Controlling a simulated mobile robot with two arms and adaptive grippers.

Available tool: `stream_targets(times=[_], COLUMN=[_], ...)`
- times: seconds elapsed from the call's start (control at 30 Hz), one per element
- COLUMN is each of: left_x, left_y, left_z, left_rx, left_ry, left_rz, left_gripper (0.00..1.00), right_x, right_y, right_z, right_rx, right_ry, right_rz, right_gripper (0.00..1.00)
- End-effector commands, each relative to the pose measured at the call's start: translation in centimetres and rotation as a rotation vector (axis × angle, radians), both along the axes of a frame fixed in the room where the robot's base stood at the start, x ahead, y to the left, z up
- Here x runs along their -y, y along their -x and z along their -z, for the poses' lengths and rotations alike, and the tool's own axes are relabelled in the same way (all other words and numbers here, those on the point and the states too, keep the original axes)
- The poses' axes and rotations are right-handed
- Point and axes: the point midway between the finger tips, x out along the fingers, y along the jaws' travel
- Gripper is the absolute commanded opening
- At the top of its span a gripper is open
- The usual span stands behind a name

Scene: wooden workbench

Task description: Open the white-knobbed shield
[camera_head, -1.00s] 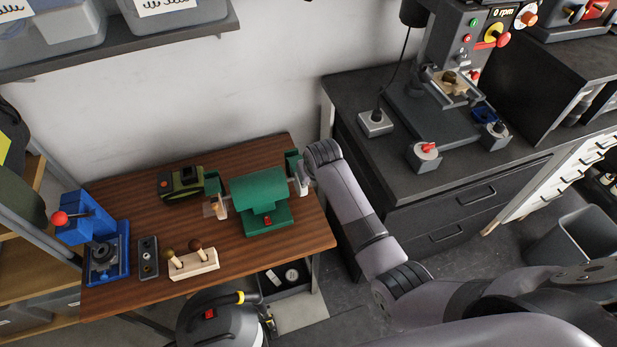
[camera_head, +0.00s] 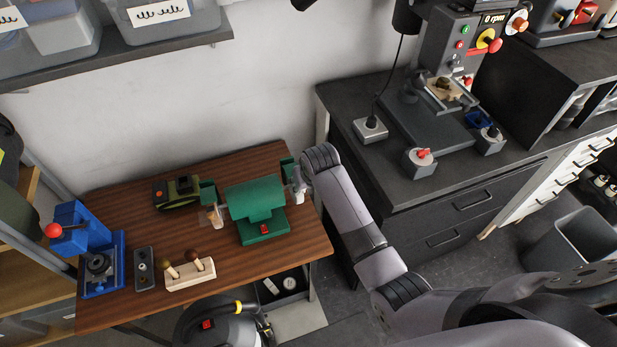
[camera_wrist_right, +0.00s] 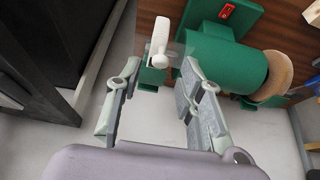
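The green bench grinder (camera_head: 256,200) stands on the wooden bench, and its green body (camera_wrist_right: 225,62) also shows in the right wrist view. The white knob (camera_wrist_right: 160,42) is by the grinder's right end, with part of a clear shield (camera_wrist_right: 177,50) beside it. My right gripper (camera_wrist_right: 158,90) is open, its two fingers apart with the knob between and just beyond their tips; I see no clear contact. In the head view the right gripper (camera_head: 300,182) is at the grinder's right end, where the hand hides most of this shield. My left gripper is not in view.
A second clear shield (camera_head: 209,217) is at the grinder's left end. A green-black tool (camera_head: 178,192), a blue press (camera_head: 95,250) and a wooden block with two knobbed pegs (camera_head: 190,274) are on the bench. A dark cabinet (camera_head: 440,200) stands close to my right arm.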

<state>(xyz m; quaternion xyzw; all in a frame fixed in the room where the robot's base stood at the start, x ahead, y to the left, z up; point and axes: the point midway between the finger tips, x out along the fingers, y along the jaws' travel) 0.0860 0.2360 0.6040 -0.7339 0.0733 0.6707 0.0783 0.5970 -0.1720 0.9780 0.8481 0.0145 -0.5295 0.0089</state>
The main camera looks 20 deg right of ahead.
Motion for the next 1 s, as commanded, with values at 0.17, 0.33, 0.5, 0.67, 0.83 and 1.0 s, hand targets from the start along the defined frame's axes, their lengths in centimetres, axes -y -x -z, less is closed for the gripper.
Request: stream_targets(times=[0.17, 0.33, 0.5, 0.67, 0.83, 1.0], left_x=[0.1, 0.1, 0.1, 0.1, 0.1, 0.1], left_y=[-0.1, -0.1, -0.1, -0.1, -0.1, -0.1], left_z=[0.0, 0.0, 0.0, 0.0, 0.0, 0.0], left_rx=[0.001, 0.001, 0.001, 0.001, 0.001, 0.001], left_ry=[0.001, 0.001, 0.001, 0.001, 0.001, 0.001], left_rz=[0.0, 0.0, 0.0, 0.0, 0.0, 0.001], left_gripper=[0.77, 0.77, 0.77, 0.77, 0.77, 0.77], right_x=[0.0, 0.1, 0.1, 0.1, 0.2, 0.2], right_y=[1.6, 3.1, 4.0, 4.4, 4.4, 4.4], right_z=[-3.3, -6.4, -8.3, -8.9, -8.9, -8.9], right_rx=[0.005, 0.004, 0.002, 0.001, 0.0, 0.0], right_ry=[0.0, 0.0, 0.0, 0.0, 0.0, 0.0], right_rz=[0.0, 0.0, 0.0, 0.0, 0.0, 0.0], right_gripper=[0.35, 0.35, 0.35, 0.35, 0.35, 0.35])
